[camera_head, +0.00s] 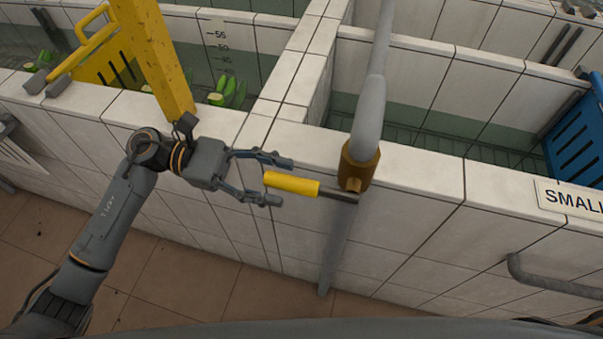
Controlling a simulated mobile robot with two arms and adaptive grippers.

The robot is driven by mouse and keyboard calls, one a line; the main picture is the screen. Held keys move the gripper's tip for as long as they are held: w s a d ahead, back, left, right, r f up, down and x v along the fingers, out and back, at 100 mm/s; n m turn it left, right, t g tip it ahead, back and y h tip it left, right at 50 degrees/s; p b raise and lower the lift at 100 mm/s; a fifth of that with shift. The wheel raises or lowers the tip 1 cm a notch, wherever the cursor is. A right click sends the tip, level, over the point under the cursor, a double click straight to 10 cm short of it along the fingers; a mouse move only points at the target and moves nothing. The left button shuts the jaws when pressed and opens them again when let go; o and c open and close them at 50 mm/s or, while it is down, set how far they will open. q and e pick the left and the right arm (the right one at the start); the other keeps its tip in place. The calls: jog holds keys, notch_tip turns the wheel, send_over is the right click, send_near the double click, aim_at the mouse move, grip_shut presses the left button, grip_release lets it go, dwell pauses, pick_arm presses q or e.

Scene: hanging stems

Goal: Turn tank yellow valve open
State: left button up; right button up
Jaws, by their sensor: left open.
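The yellow valve handle (292,183) points left from a brass valve body (357,167) on a grey vertical pipe (369,110), in front of the tiled tank wall. A short grey metal lever joins the handle to the valve. My left gripper (276,180) is open, with its fingers pointing right at the handle's left end. One finger is above and one below the handle's end in the picture. I cannot tell whether either finger touches it. My right gripper is not in view.
White-tiled tank walls (410,180) run across the view. A yellow post (155,60) stands close behind my left wrist. A blue crate (580,140) and a "SMALL" sign (572,199) are at right.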

aim_at(313, 189)
pick_arm(q)
jog(key=p+x, duration=0.1)
jog(key=x, duration=0.3)
jog(key=shift+d, duration=0.1)
jog(key=shift+s+d, duration=0.15)
jog(key=shift+d, duration=0.25)
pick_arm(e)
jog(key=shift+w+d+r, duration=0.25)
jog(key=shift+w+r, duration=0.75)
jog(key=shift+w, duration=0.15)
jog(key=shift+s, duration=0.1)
pick_arm(q)
grip_shut()
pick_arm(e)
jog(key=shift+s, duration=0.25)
